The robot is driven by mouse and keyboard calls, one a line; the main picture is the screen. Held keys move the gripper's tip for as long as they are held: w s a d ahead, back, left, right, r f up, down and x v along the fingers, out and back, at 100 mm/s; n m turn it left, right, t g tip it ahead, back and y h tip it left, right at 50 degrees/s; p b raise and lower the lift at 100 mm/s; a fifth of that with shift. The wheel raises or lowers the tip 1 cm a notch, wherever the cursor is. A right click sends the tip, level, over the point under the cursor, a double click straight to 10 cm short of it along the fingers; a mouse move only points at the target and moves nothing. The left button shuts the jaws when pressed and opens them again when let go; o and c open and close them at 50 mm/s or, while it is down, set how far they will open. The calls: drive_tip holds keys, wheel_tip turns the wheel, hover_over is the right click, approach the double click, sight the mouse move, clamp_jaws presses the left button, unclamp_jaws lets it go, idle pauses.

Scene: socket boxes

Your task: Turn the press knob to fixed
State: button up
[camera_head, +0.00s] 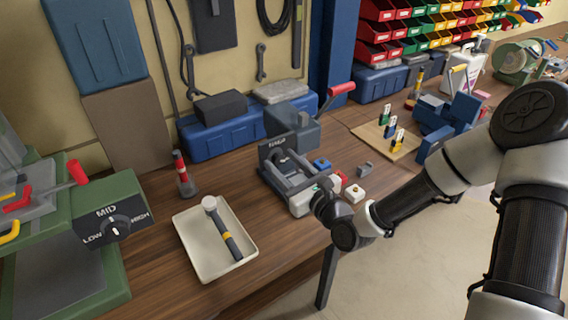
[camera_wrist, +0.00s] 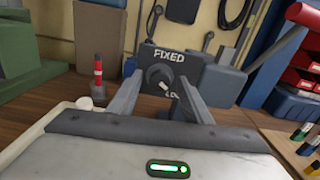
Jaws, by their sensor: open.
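The press knob (camera_wrist: 162,82) is a round dark dial on a dark plate marked FIXED (camera_wrist: 169,54) above it. A second label below it is partly hidden. The knob's white mark slants toward the lower right, away from FIXED. In the head view the plate (camera_head: 276,148) stands at the front of the grey press (camera_head: 293,128) with its red lever (camera_head: 341,89). My gripper (camera_wrist: 160,91) is open and faces the dial, with one finger on each side of it in the wrist view. I cannot tell whether either finger touches it. The fingers partly hide the knob in the head view.
A tray with a hammer (camera_head: 191,245) lies left of my gripper. A green machine (camera_head: 75,215) with a LOW-MID-HIGH dial stands at far left. Small blue, red and white buttons (camera_head: 355,193) sit close to my wrist.

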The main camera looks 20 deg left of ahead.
drive_tip(key=c, duration=1.1)
drive_tip(key=shift+o, duration=0.2)
